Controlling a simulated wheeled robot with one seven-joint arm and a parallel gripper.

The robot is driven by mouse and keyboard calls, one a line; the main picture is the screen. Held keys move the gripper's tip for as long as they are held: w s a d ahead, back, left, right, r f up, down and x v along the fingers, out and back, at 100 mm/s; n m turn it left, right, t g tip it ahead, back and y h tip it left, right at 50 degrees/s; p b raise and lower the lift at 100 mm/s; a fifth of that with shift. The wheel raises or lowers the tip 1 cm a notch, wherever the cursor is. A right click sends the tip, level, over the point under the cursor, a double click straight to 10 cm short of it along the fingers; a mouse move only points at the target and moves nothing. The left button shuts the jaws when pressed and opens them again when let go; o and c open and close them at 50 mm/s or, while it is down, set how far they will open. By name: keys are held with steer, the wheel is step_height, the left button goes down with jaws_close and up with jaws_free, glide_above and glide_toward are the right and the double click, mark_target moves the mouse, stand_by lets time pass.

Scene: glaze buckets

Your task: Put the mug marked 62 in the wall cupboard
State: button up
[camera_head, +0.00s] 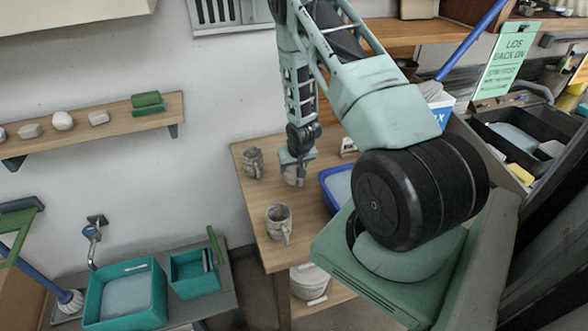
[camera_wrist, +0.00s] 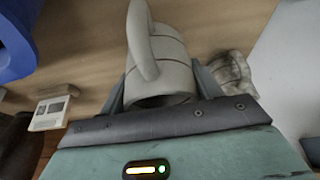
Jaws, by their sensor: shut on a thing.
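My gripper (camera_head: 297,160) is over the wooden table, pointing down, with its fingers around a pale grey mug (camera_head: 290,177). In the wrist view my gripper (camera_wrist: 160,85) has one finger on each side of this mug (camera_wrist: 172,70), whose handle faces the camera. No number shows on it. A second mug (camera_head: 253,162), mottled grey, stands to its left and also shows in the wrist view (camera_wrist: 232,75). A third mug (camera_head: 279,222) stands nearer the table's front. No marking is readable on either. A pale box-like unit (camera_head: 70,14) on the wall at top left may be the wall cupboard; its inside is hidden.
A wall shelf (camera_head: 100,131) with stones and a green block is at left.

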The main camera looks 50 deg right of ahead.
steer(key=shift+f+p, duration=0.3)
steer(key=shift+f, duration=0.85)
steer(key=shift+f, duration=0.15)
steer(key=o, duration=1.2)
steer(key=b+v, duration=0.3)
steer(key=v, duration=0.9)
steer(key=shift+b, duration=0.3)
